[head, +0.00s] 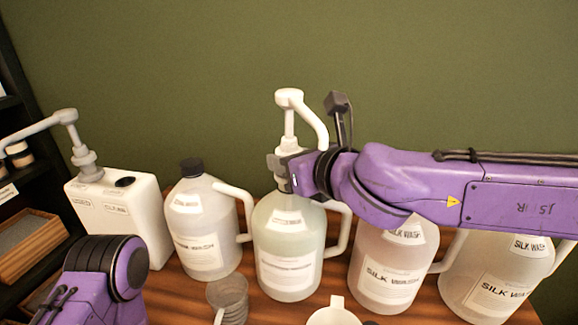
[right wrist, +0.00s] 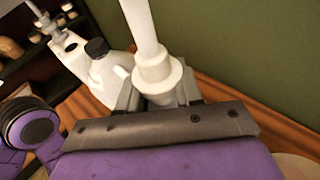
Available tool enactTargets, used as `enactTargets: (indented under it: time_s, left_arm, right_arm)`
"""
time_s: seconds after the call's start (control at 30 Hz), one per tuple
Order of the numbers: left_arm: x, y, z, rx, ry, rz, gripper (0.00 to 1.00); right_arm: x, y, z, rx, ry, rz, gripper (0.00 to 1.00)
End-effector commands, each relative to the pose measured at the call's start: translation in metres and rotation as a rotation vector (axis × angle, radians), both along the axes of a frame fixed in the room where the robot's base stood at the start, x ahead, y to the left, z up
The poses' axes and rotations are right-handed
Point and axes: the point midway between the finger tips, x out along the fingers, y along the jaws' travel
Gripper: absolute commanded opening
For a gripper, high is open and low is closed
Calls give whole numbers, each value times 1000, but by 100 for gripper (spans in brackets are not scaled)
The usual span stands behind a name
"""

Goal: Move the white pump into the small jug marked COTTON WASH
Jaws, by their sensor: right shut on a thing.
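The white pump (head: 289,115) stands upright over the middle jug (head: 288,250), its spout pointing right. My right gripper (head: 282,172) is shut on the pump's collar, which also shows between the fingers in the right wrist view (right wrist: 157,78). The gripper hides the jug's neck, so I cannot tell how deep the pump sits. The middle jug holds pale green liquid; its label is too small to read. Left of it stands a jug with a black cap (head: 200,225), whose label seems to end in WASH. I cannot make out COTTON WASH on any label. My left gripper is out of view.
Two SILK WASH jugs (head: 386,270) (head: 499,275) stand at the right, partly under my right arm. A white canister (head: 118,215) with a grey pump (head: 83,155) stands at the left. Grey cups (head: 229,298) and a white cup (head: 334,314) are in front.

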Motion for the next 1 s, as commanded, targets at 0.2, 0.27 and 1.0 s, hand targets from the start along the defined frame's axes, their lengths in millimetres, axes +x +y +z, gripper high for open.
enactTargets:
  time_s: [0.2,0.27,1.0]
  left_arm:
    - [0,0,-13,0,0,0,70]
    - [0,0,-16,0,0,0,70]
    - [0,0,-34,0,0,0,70]
  right_arm:
    - [0,0,-2,0,-4,-78,4]
    - [0,1,-1,-1,-4,-106,4]
    - [0,0,1,2,-1,-500,38]
